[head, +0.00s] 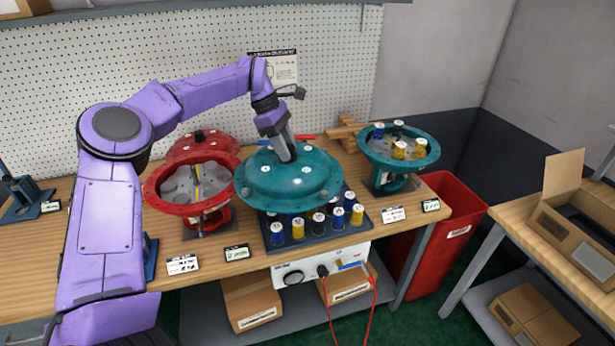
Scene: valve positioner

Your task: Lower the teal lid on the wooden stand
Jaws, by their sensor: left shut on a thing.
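The teal lid (300,185), a round dome with a flange and pale spots, is level in the middle of the head view. My left gripper (286,156) is shut on it at its top, coming down from above. The lid appears over the back of a dark tray (322,238) of small cylinders and hides part of it. The wooden stand (343,130) is behind the lid to the right, near the pegboard, and looks empty. A teal open body (374,158) with blue, grey and yellow cylinders inside is at the right. My right gripper is not in view.
A red open housing (158,198) stands left of the lid. A red bin (455,215) is beyond the bench's right end. Small label cards (183,264) lie along the front edge. A pegboard (200,60) closes the back. A box with a red cable (320,268) sits below the bench top.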

